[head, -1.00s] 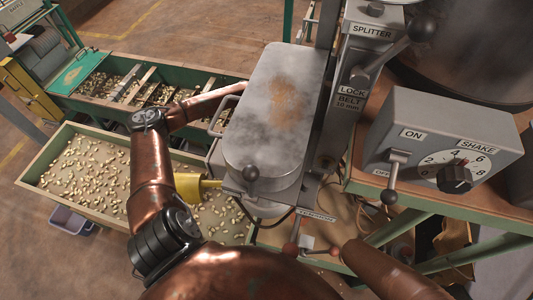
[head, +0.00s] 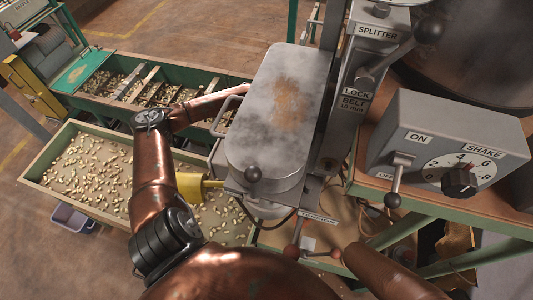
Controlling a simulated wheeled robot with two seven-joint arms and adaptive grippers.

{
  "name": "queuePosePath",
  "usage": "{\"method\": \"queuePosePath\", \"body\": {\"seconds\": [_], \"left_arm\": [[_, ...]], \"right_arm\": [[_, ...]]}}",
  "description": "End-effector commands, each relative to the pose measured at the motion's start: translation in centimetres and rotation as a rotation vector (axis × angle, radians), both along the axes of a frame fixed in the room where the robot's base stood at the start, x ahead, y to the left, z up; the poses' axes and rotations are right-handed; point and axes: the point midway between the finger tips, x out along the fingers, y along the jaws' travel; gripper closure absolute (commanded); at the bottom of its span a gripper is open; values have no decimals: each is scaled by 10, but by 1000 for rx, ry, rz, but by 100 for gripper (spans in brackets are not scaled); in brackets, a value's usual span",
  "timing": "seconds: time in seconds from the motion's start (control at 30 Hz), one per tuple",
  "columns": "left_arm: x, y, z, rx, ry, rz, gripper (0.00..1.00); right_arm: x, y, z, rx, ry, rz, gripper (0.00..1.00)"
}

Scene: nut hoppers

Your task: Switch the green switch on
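I cannot make out a green switch in the head view. A grey control box (head: 445,145) on the right has a lever switch (head: 398,180) between ON and OFF labels, its black knob hanging down at the OFF end. My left arm reaches up and then right, and its far end passes behind a grey metal hopper lid (head: 275,110), so the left gripper is hidden. My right arm shows only as a copper link at the bottom right, and its gripper is not in view.
A SHAKE dial (head: 459,183) sits on the control box. A tray of nuts (head: 85,170) and a green divided trough (head: 190,82) lie left. A red-handled TENSION control (head: 292,250) is below the lid.

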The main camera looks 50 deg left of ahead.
Motion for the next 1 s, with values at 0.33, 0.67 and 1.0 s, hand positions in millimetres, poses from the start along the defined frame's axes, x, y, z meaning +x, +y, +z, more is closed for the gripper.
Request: {"method": "queuePosePath", "body": {"seconds": [0.33, 0.67, 1.0], "left_arm": [[0, 0, 0, 0, 0, 0, 100], [0, 0, -1, 0, 0, 0, 100], [0, 0, -6, 0, 1, 0, 100]], "right_arm": [[0, 0, 0, 0, 0, 0, 64], [0, -2, 0, -2, 1, 2, 64], [-1, -1, -2, -1, 2, 1, 64]]}}
